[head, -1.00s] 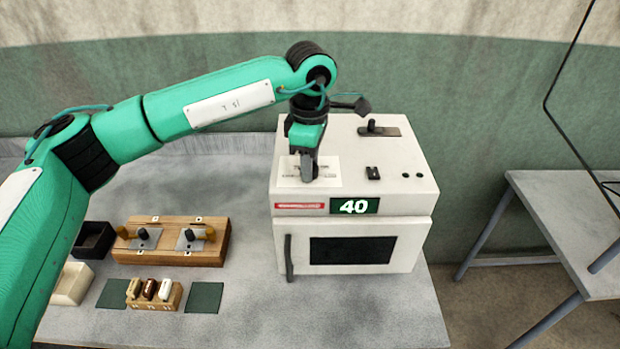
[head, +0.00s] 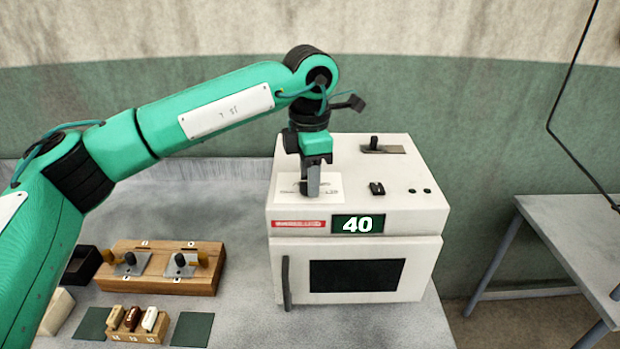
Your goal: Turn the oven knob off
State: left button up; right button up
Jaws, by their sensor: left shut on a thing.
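The white oven (head: 420,215) stands on the right part of the bench, with its display (head: 358,224) reading 40. My left gripper (head: 311,190) points down at the left part of the oven's top, over a white label plate (head: 333,184). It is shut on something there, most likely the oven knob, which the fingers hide. A black switch (head: 377,188) sits to the right of the gripper, and a dark lever on a slotted plate (head: 382,149) is at the back of the top. My right gripper is out of the frame.
A wooden block with two levers (head: 163,284) stands left of the oven. In front of it are a small rack with several pieces (head: 135,322) and dark green pads (head: 192,330). Another table (head: 570,225) stands at the right, past a gap.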

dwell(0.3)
pick_arm(q)
jog(key=o, duration=1)
jog(key=shift+c, duration=0.2)
notch_tip(320, 180, up, 7)
jog(key=shift+r+b, duration=0.1)
jog(key=shift+b, duration=0.75)
notch_tip(320, 180, up, 7)
jog(key=shift+f+b, duration=0.2)
jog(key=shift+b, duration=0.15)
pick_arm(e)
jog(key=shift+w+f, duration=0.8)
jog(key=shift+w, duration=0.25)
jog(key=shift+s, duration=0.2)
